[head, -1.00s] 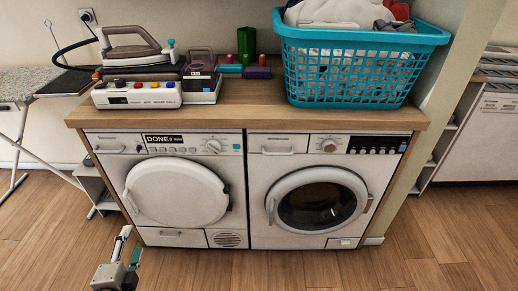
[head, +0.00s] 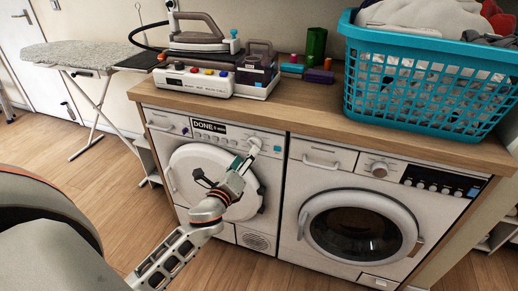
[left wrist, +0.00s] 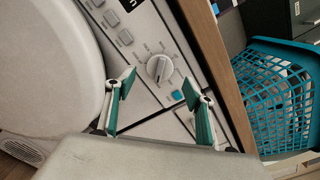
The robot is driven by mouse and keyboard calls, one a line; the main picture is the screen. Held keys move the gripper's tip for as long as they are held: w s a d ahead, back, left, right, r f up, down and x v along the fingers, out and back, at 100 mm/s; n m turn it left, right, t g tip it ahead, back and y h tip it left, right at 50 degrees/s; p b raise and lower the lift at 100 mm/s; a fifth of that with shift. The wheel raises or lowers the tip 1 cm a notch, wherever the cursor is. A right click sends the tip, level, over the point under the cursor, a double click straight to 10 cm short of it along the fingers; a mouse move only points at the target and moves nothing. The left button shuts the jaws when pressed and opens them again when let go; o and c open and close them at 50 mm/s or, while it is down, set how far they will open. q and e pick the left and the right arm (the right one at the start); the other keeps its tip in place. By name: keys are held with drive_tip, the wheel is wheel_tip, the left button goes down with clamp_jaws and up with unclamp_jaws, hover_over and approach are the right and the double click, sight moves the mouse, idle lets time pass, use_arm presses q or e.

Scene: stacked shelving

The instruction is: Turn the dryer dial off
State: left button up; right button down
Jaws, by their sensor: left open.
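The dryer is the white left machine (head: 214,230) with a solid white door and a display reading DONE (head: 208,127). Its round dial (head: 256,142) is on the right part of the control panel and shows fully in the left wrist view (left wrist: 159,68). My left gripper (head: 243,162) is in front of the panel, close to the dial. In the left wrist view its two teal-padded fingers (left wrist: 158,86) are apart, with the dial just beyond the gap between them. I cannot tell whether they touch the panel. My right gripper is not in view.
A washer with a dark round window (head: 358,232) stands to the right. A wooden counter (head: 300,108) above holds an iron station (head: 205,80) and a blue laundry basket (head: 425,85). A light-blue square button (left wrist: 176,95) is beside the dial. An ironing board (head: 85,55) stands left.

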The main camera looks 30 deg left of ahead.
sight(251, 147)
use_arm(q)
drive_tip(key=x, duration=0.5)
drive_tip(key=shift+w, duration=0.4)
drive_tip(key=c, duration=1.1)
